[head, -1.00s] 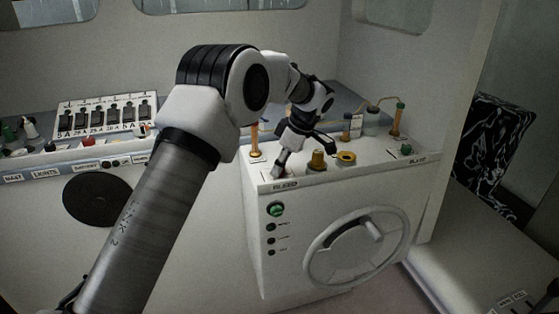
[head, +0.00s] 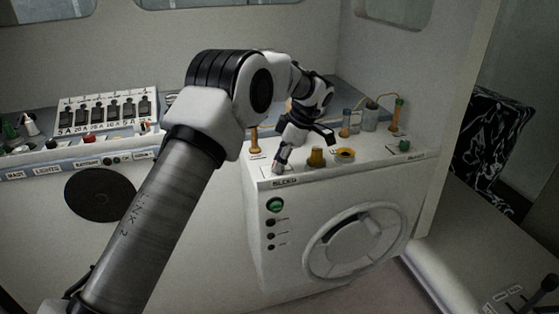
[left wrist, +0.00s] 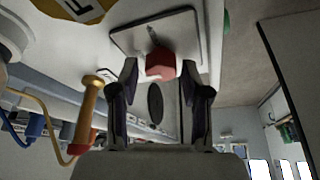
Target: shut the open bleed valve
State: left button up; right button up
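A red knob (left wrist: 160,65) on a square plate (left wrist: 188,28) shows at close range in the left wrist view, between the two fingers of my left gripper (left wrist: 159,88). I see no clear contact between the fingers and the knob. In the head view, my left gripper (head: 304,150) is at the front left of a white cabinet top (head: 375,153), with its fingers spread. The front edge there carries a "BLEED" label (head: 285,182). The fingers mostly hide the red knob in this view. My right gripper is out of view.
A green knob (head: 404,146) sits at the cabinet's right. An orange-handled fitting (left wrist: 88,110) is close by. A large handwheel (head: 352,240) is on the front.

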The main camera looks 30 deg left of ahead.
pick_arm(q)
jog(key=v, duration=1.2)
dwell(0.3)
